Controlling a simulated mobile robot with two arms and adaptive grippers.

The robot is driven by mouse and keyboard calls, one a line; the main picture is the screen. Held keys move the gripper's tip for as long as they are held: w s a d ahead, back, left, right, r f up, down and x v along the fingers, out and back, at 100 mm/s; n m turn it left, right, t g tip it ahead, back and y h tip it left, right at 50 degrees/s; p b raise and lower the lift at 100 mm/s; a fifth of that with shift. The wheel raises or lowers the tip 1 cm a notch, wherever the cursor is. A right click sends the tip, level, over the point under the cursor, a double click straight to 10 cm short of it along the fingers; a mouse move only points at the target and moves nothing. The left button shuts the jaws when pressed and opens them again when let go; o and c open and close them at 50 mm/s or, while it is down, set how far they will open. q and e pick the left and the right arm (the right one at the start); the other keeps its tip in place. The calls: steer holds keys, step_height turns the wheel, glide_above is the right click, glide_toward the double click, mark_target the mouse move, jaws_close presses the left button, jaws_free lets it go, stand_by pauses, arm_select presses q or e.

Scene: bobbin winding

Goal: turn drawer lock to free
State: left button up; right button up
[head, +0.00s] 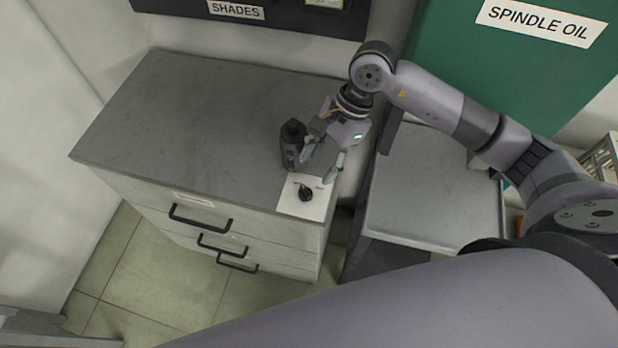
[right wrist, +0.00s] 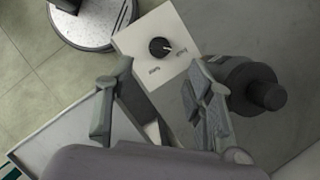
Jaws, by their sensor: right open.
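The drawer lock is a black knob (head: 305,192) on a white plate (head: 290,207) at the front right corner of the grey cabinet top. In the right wrist view the knob (right wrist: 160,47) shows a pale pointer mark and small labels on the plate, too small to read surely. My right gripper (head: 319,166) is open and empty, just behind and above the knob. In the right wrist view its fingers (right wrist: 164,88) are apart, with the knob beyond their tips and not touched. My left gripper is not in view.
A black bottle (head: 292,146) stands close to the left of my right gripper. The drawer cabinet (head: 150,120) has several dark handles on its front. A grey side table (head: 430,190) stands to the right. The left part of the cabinet top is clear.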

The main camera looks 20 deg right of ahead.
mark_target(306, 189)
steer(key=p+x, duration=0.1)
steer(key=x, duration=0.6)
steer(key=shift+a+f+p, duration=0.15)
steer(key=shift+f+p, duration=0.15)
steer(key=shift+p, duration=0.05)
steer(key=shift+c, duration=0.3)
jaws_close()
